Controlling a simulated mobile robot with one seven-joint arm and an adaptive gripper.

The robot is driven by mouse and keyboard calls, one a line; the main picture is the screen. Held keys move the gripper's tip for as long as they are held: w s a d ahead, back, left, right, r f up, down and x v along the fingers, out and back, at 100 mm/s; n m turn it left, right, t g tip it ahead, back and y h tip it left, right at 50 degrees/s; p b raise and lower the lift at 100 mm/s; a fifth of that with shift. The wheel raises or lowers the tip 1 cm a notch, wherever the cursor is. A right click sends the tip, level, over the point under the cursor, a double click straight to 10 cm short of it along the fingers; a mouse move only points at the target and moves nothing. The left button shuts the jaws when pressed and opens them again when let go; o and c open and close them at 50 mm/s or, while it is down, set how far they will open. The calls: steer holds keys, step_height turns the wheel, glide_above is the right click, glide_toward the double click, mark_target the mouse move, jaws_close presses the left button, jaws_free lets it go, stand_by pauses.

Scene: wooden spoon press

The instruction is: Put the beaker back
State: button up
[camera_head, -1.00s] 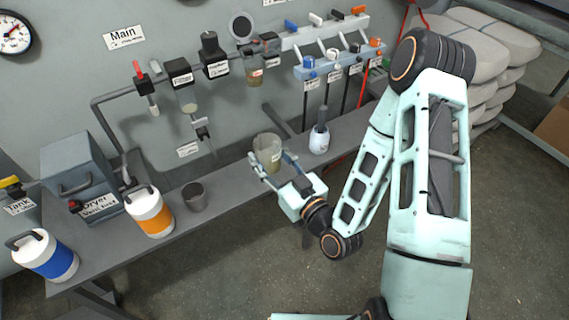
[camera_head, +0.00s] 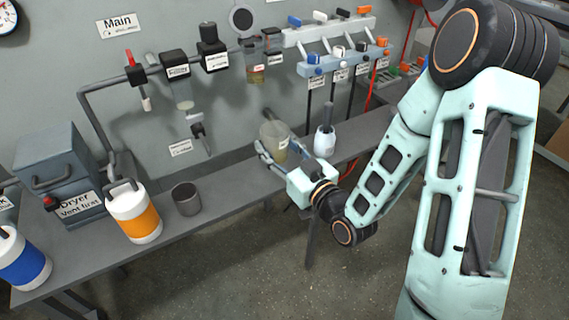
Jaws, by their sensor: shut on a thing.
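The beaker (camera_head: 274,137) is a clear cup with a pale label and a yellowish content in its lower part. It looks upright, close to or over the back part of the grey bench (camera_head: 236,187). My gripper (camera_head: 276,150) is shut on the beaker, with one finger on each side of it. Whether the beaker's base touches the bench is hidden by the gripper.
A white bottle with a dark top (camera_head: 325,141) stands just right of the beaker. A dark grey cup (camera_head: 187,199) and an orange-banded canister (camera_head: 134,212) stand to the left. The bench between cup and gripper is clear.

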steer(key=w, duration=0.1)
steer(key=w+f, duration=0.1)
steer(key=w, duration=0.1)
steer(key=shift+d+f+b, duration=0.25)
steer(key=shift+d+b, duration=0.05)
steer(key=shift+d, duration=0.05)
steer(key=b, duration=0.1)
glide_above(285, 165)
steer(key=f, duration=0.5)
steer(key=shift+s+a+f, duration=0.15)
steer(key=shift+s, duration=0.15)
steer(key=shift+w+f, duration=0.2)
steer(key=shift+f, duration=0.1)
steer(key=shift+w+f+b, duration=0.1)
steer(key=shift+f+b, duration=0.5)
steer(key=shift+f, duration=1.05)
steer(key=shift+f, duration=0.2)
steer(key=o, duration=1.2)
steer(key=shift+r, duration=0.1)
steer(key=shift+r, duration=0.1)
steer(key=v, duration=1.2)
